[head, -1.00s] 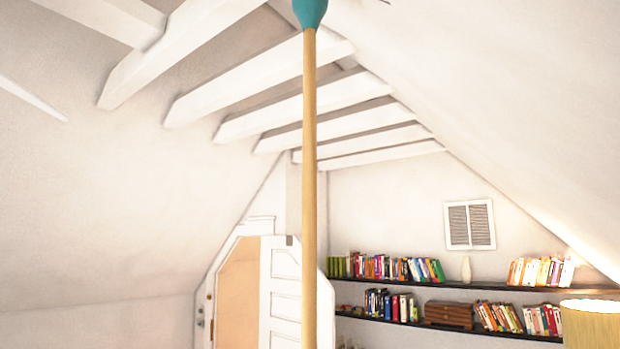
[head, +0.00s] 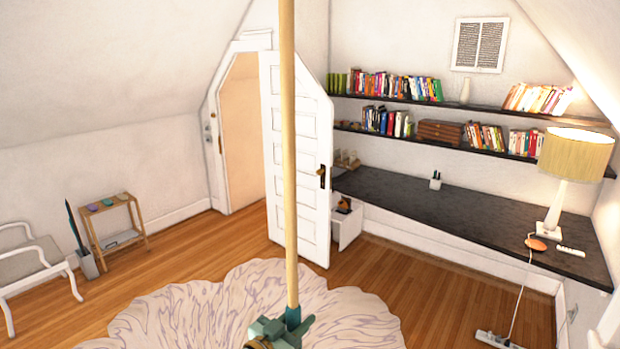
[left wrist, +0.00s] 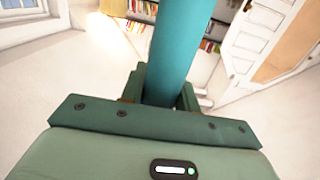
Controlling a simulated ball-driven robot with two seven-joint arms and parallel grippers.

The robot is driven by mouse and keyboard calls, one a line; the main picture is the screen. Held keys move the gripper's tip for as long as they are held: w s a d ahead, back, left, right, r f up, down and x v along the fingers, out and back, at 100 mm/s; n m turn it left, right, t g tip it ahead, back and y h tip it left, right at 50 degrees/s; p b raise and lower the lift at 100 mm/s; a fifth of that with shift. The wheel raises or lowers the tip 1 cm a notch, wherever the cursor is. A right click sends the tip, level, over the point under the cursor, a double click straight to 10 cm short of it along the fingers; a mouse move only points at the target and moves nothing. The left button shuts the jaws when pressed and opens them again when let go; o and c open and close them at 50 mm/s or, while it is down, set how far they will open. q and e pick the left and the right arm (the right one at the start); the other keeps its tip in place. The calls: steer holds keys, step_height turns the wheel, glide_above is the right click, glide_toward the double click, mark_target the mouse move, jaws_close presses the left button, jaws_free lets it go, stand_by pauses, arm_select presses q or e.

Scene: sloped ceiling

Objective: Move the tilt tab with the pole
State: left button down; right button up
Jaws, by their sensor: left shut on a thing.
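The pole (head: 289,170) is a long wooden rod, standing nearly upright in the head view. Its top runs out of the frame. My left gripper (head: 283,326) is shut on its teal lower part at the bottom of the head view. In the left wrist view the teal part of the pole (left wrist: 171,50) rises between the fingers of my left gripper (left wrist: 160,95). I cannot make out the tilt tab; a louvred panel (head: 480,44) in a white frame hangs high on the far wall, upper right. My right gripper is not in view.
A white door (head: 297,160) stands open behind the pole. Bookshelves (head: 450,104) and a dark desk (head: 440,207) with a lamp (head: 575,155) line the right. A chair (head: 35,265) and small rack (head: 118,225) stand left. The floor around the pale rug (head: 190,315) is largely clear.

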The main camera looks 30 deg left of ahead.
arm_select(q)
steer(key=shift+a+r, duration=0.7)
steer(key=shift+r, duration=0.1)
steer(key=shift+w, duration=0.1)
steer(key=shift+w+a+r, duration=0.1)
steer(key=shift+a+r, duration=0.65)
steer(key=shift+a, duration=0.2)
steer(key=shift+w+d+f, duration=0.1)
steer(key=shift+f, duration=0.15)
steer(key=shift+r, duration=0.15)
steer(key=shift+f, duration=0.35)
